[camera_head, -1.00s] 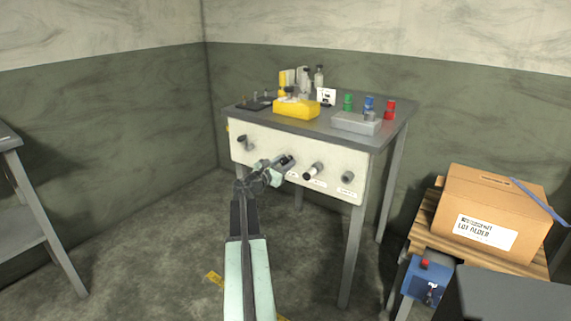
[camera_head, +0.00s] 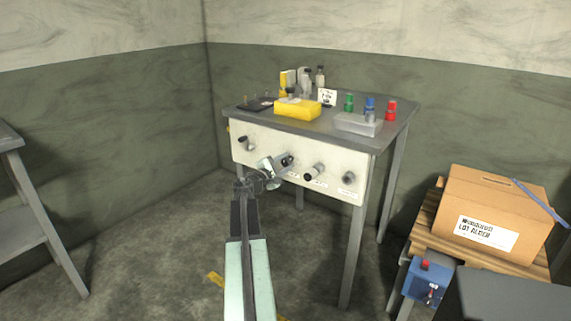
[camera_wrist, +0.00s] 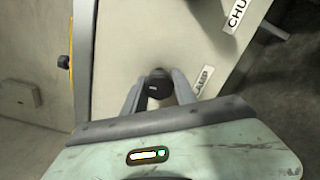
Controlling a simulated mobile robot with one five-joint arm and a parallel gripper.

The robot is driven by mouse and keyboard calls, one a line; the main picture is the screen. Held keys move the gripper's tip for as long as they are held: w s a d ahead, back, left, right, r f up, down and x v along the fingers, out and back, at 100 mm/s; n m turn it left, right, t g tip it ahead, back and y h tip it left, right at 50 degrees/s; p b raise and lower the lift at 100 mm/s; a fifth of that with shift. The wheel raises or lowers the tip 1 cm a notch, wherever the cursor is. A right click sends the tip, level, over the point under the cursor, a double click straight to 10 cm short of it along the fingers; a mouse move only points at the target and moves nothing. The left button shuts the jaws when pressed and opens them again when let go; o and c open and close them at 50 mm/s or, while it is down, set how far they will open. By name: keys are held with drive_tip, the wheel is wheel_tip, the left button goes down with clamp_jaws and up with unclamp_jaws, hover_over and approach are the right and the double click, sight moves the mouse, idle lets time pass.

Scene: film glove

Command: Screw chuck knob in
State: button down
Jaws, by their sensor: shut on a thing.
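The cream front panel (camera_head: 268,152) of the grey bench carries a row of knobs with white labels below. My gripper (camera_head: 283,164) reaches the second knob from the left and is shut on it. In the wrist view this black knob (camera_wrist: 158,86) sits between my fingertips, beside a label whose readable end is "AMP" (camera_wrist: 203,79). A label starting "CHU" (camera_wrist: 238,12) is farther to the upper right there; its knob is out of that view. In the head view the third knob (camera_head: 313,172) stands just right of my gripper and sticks out from the panel.
A leftmost knob (camera_head: 243,142) and a rightmost knob (camera_head: 348,177) are also on the panel. The bench top (camera_head: 350,137) holds a yellow block, a grey box and coloured caps. A cardboard box (camera_head: 492,215) on a pallet stands at right.

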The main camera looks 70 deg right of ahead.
drive_tip(key=shift+w+m, duration=0.15)
drive_tip(key=shift+m, duration=0.55)
drive_tip(key=c, duration=1)
unclamp_jaws()
drive_tip(key=v, duration=0.7)
drive_tip(key=shift+a, duration=0.4)
